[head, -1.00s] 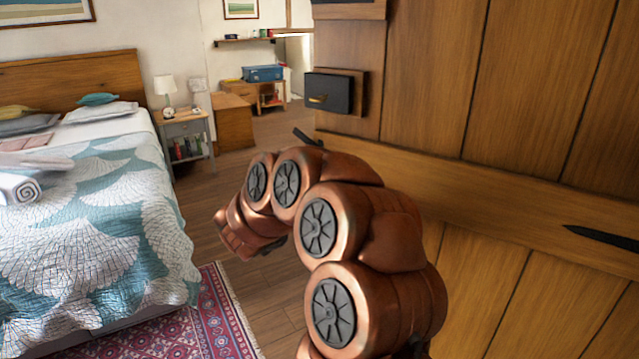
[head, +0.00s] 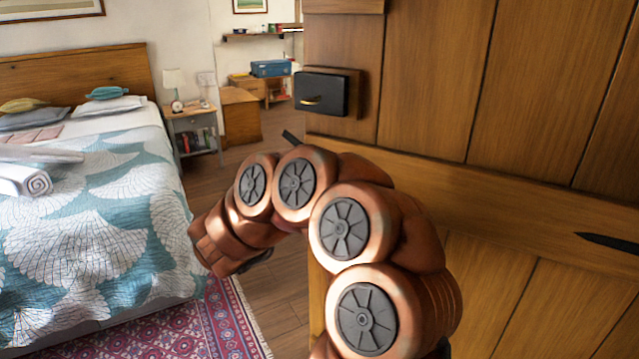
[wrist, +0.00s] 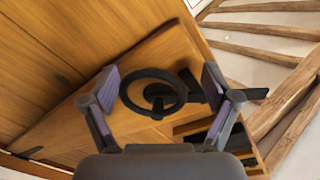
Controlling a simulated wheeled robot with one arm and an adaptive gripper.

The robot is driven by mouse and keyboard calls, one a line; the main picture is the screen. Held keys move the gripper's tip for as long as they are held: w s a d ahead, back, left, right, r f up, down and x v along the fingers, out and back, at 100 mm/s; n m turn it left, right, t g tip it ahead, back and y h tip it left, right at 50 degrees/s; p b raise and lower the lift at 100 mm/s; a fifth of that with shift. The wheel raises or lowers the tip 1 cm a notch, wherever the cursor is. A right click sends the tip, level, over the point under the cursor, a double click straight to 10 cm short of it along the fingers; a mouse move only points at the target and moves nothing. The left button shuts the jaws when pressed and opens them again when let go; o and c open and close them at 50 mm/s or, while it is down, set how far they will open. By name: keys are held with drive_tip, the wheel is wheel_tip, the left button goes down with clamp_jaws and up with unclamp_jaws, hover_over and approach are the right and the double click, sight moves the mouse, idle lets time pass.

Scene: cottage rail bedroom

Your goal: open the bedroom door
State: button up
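The plank bedroom door (head: 430,90) fills the right of the head view. Its left edge stands free, with bedroom floor visible beyond it. A black lock box (head: 322,94) with a brass pull is near that edge. A dark bar (head: 291,138) juts past the edge below it. In the wrist view, a black ring handle (wrist: 158,92) shows against wood. My gripper (wrist: 161,82) is open, with one finger on each side of the ring in the picture. I cannot tell if they touch. In the head view my bent arm hides part of the door and the fingertips are unclear.
A bed (head: 90,200) with a patterned quilt stands at left. A rug (head: 215,325) lies beside it. A nightstand (head: 192,122) and wooden chest (head: 241,115) are behind. A strip of wooden floor (head: 265,290) between rug and door is clear.

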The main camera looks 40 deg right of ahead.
drive_tip(key=shift+v, duration=2.15)
drive_tip(key=shift+r, duration=0.1)
drive_tip(key=w+a, duration=0.1)
drive_tip(key=a, duration=0.7)
drive_tip(key=shift+w+a, duration=0.4)
